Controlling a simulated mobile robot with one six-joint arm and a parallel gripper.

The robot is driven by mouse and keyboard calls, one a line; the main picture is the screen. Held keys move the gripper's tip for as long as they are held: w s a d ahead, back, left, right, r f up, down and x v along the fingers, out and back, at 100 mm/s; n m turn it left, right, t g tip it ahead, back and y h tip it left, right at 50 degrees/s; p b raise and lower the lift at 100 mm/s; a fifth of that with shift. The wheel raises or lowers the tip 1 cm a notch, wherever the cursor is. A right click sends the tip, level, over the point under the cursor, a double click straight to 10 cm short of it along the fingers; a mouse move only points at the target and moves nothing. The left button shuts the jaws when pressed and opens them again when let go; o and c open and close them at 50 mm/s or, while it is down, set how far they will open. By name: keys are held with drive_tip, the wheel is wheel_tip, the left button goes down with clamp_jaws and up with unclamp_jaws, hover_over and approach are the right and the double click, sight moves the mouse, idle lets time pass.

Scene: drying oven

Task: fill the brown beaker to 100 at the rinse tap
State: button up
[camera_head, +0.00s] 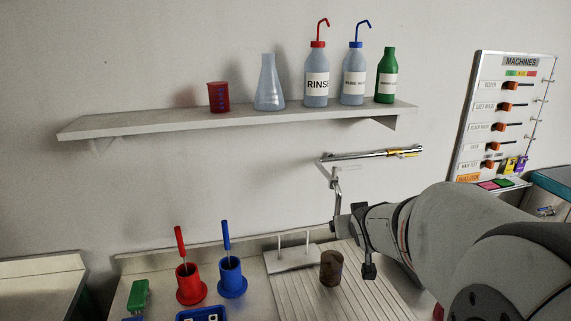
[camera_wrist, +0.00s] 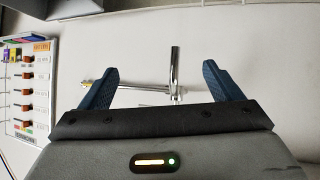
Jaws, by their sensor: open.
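The brown beaker (camera_head: 331,267) stands upright on the ribbed draining board, below the tap and just left of my gripper. Its inside and any level marks cannot be made out. The rinse tap (camera_head: 336,186) is a chrome fitting on the wall, with a horizontal bar that has a yellow-orange section near its right end. My gripper (camera_head: 354,243) is beside and above the beaker, apart from it in the picture, and points at the wall. In the wrist view my gripper (camera_wrist: 157,78) is open and empty, with the tap (camera_wrist: 175,72) showing beyond its two blue fingers. The beaker is not in that view.
The ribbed draining board (camera_head: 291,283) lies under the tap. Red (camera_head: 189,284) and blue (camera_head: 231,278) holders with brushes stand to its left. A shelf (camera_head: 140,124) above carries a red beaker, a flask and several bottles. A machines panel (camera_head: 503,115) hangs at right.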

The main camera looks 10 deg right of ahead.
sight(348, 168)
drive_tip(key=shift+o, duration=1.4)
drive_tip(key=w+d+r+n+t+y+p, duration=0.1)
drive_tip(key=w+d+r+t+y+p, duration=0.1)
drive_tip(key=w+d+r+t, duration=0.2)
wheel_tip(348, 168, up, 2)
drive_tip(key=shift+w+d+r+n+t+y+p, duration=0.35)
drive_tip(key=shift+w+d, duration=0.25)
drive_tip(key=shift+w, duration=0.65)
drive_tip(key=shift+n+t+y, duration=0.25)
drive_tip(key=shift+t+y, duration=0.2)
drive_tip(key=shift+y, duration=0.2)
drive_tip(key=w, duration=0.2)
drive_tip(key=w+p, duration=0.1)
drive_tip(key=w, duration=0.2)
drive_tip(key=w+p, duration=0.1)
drive_tip(key=w, duration=0.2)
drive_tip(key=shift+a+f, duration=0.1)
drive_tip(key=shift+f, duration=0.15)
drive_tip(key=shift+c, duration=0.2)
drive_tip(key=c, duration=0.8)
